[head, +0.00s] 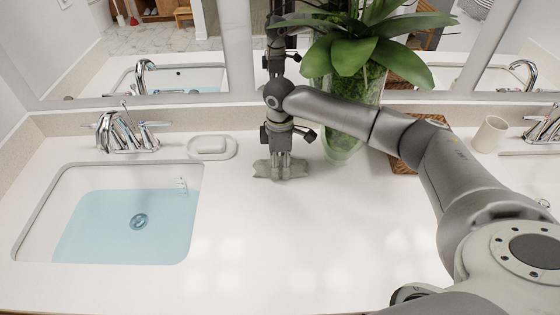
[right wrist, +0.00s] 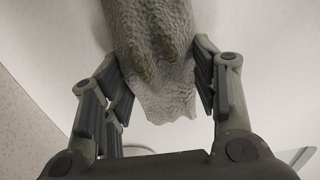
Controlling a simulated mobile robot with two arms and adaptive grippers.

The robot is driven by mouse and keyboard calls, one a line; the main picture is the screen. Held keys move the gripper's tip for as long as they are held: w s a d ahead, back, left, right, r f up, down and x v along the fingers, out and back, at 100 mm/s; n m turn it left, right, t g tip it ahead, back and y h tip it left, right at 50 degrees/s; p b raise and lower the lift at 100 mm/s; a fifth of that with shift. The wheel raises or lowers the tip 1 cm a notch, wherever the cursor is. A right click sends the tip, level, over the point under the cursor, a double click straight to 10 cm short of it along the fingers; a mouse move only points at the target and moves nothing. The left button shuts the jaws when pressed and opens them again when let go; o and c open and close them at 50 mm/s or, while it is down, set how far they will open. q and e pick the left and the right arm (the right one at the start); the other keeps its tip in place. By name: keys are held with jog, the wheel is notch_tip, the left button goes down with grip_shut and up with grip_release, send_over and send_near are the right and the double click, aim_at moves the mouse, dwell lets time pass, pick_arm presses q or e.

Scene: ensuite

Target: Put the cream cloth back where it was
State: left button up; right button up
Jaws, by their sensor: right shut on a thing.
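The cloth (head: 297,169) looks grey-beige and bunched, on or just above the white counter, right of the soap dish. In the right wrist view the cloth (right wrist: 158,60) is a textured, folded piece between the fingers, its lower edge ragged. My right gripper (head: 281,166) points down and is shut on the cloth; its fingers show on both sides of it in the right wrist view (right wrist: 160,90). I cannot tell whether the cloth touches the counter. My left gripper is not in view.
A sink (head: 75,225) with bluish water lies left, with a chrome tap (head: 125,133) and a soap dish (head: 211,147) behind. A glass vase (head: 345,145) with a plant stands close right of the gripper. A cup (head: 489,134) stands far right. The front counter is clear.

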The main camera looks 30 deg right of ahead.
aim_at(280, 162)
jog(key=shift+f, duration=0.1)
jog(key=o, duration=0.9)
notch_tip(280, 162, up, 12)
jog(key=b, duration=0.1)
jog(key=shift+r+b, duration=0.2)
jog(key=shift+b, duration=0.2)
jog(key=shift+f, duration=0.1)
